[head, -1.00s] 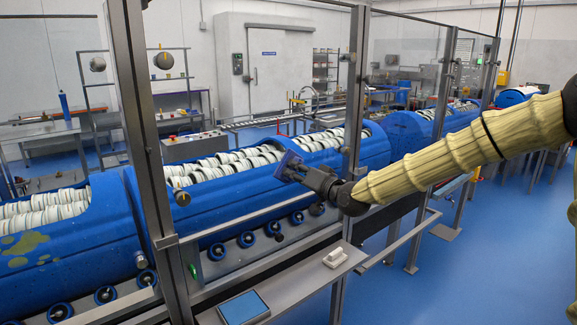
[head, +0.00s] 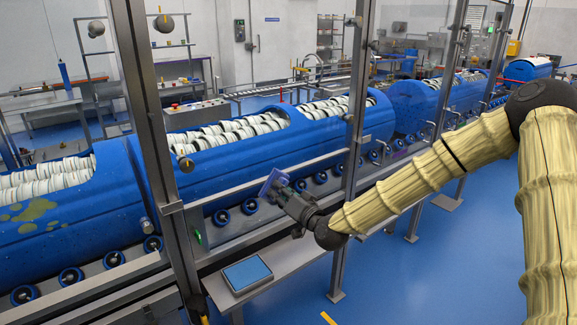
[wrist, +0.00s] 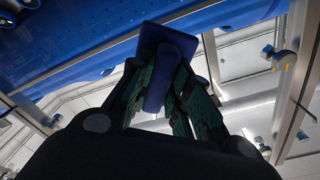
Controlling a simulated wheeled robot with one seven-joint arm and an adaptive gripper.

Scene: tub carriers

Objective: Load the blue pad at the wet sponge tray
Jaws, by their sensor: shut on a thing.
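My gripper (head: 283,190) is shut on a blue pad (head: 271,182). In the wrist view the pad (wrist: 182,37) sits beyond the fingers (wrist: 157,85), which close on its dark blue handle (wrist: 158,92). The pad is held tilted in the air, in front of the blue machine. The wet sponge tray (head: 235,286), a shallow grey tray with a light blue surface, lies on the narrow shelf, below and left of my gripper. The pad is apart from the tray.
Metal frame posts (head: 152,130) stand left of my gripper and behind it. The grey shelf (head: 283,262) runs under my arm. Blue tub covers (head: 190,150) with white rolls lie behind; the left cover (head: 40,235) has olive stains. Blue floor is open at the right.

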